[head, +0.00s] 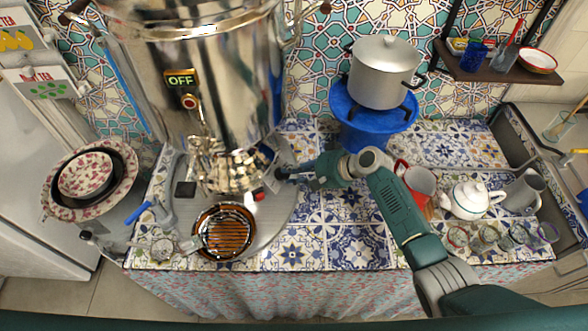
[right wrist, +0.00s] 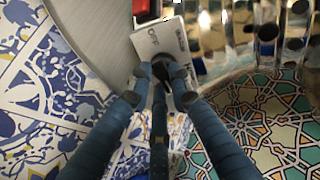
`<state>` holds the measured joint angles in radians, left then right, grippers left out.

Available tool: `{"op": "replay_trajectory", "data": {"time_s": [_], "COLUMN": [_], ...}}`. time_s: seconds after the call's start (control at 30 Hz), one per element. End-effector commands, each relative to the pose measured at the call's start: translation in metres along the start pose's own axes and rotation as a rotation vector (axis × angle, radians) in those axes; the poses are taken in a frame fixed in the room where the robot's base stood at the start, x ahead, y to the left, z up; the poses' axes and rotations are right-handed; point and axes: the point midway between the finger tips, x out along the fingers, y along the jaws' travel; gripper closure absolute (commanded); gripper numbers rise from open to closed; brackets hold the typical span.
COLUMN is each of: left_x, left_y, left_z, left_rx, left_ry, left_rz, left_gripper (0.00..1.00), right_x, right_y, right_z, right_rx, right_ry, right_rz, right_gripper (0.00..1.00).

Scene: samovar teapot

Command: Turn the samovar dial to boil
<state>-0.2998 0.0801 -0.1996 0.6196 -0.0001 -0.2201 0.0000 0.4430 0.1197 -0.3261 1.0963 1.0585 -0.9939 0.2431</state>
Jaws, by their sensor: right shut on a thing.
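The large silver samovar (head: 235,90) stands at the back left of the tiled counter in the head view. A lit sign on its body reads OFF (head: 180,80). In the right wrist view, a pale dial panel (right wrist: 150,40) with printed lettering, including OFF, sits at the samovar's base beside a red part (right wrist: 146,9). A dark dial knob (right wrist: 160,69) is on this panel. My right gripper (right wrist: 158,88) is shut on the knob, its blue fingers around it; they partly hide the knob and lettering. In the head view my right gripper (head: 297,172) reaches the samovar base from the right. My left gripper is out of view.
A pot (head: 383,75) stands on a blue stand (head: 350,115) behind my right arm. A red mug (head: 417,183), a white teapot (head: 467,201) and several glasses are on the right. A brown slatted bowl (head: 224,232) sits in front of the samovar.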

Motion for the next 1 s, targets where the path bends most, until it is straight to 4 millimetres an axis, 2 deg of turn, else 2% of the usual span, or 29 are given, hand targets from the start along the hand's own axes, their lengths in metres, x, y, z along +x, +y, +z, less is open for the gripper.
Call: {"op": "replay_trajectory", "data": {"time_s": [0.33, 0.9, 0.93, 1.0], "left_x": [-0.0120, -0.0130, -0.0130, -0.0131], "left_y": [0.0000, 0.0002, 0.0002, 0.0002], "left_z": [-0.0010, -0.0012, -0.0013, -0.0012], "left_rx": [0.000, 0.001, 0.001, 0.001], "left_ry": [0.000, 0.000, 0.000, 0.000], "left_rz": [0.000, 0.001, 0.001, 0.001], "left_gripper": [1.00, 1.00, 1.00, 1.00], "right_x": [-0.0011, -0.0005, -0.0005, -0.0005], "right_y": [-0.0007, 0.0001, 0.0001, 0.0000], "right_z": [-0.0003, -0.0003, -0.0003, -0.0001], "right_rx": [0.145, 0.176, 0.175, 0.175], "right_ry": [0.002, 0.003, 0.003, 0.002], "right_rz": [0.000, 0.000, 0.000, 0.000], "right_gripper": [1.00, 1.00, 0.75, 0.61]}}
